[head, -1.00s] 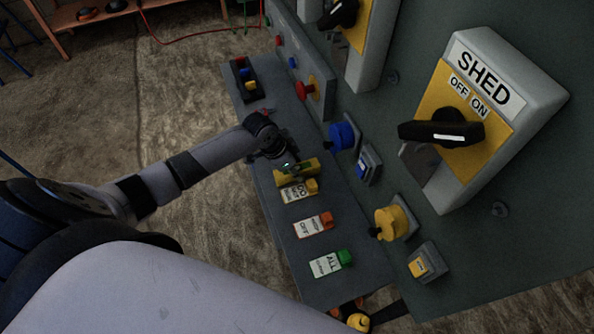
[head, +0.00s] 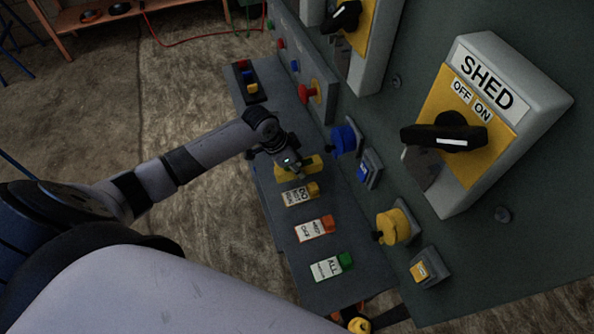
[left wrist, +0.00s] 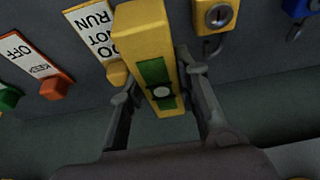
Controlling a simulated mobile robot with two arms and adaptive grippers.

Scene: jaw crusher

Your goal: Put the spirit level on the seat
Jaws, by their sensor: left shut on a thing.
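The yellow spirit level (head: 312,163) is held at my left gripper (head: 293,168) over the narrow grey shelf (head: 296,274) of the control panel. In the left wrist view the level (left wrist: 142,28) shows a green window with a round pale vial. The fingers of my left gripper (left wrist: 160,98) stand on both sides of it and are shut on it. Whether the level touches the shelf cannot be told. No seat can be made out.
Tags reading DO NOT RUN (head: 299,194), KEEP OFF (head: 314,229) and ALL (head: 330,267) lie along the shelf. The panel at right carries a blue padlock-like piece (head: 344,138), a yellow one (head: 395,227) and the SHED switch (head: 447,138). A block with coloured buttons (head: 247,82) sits at the shelf's far end.

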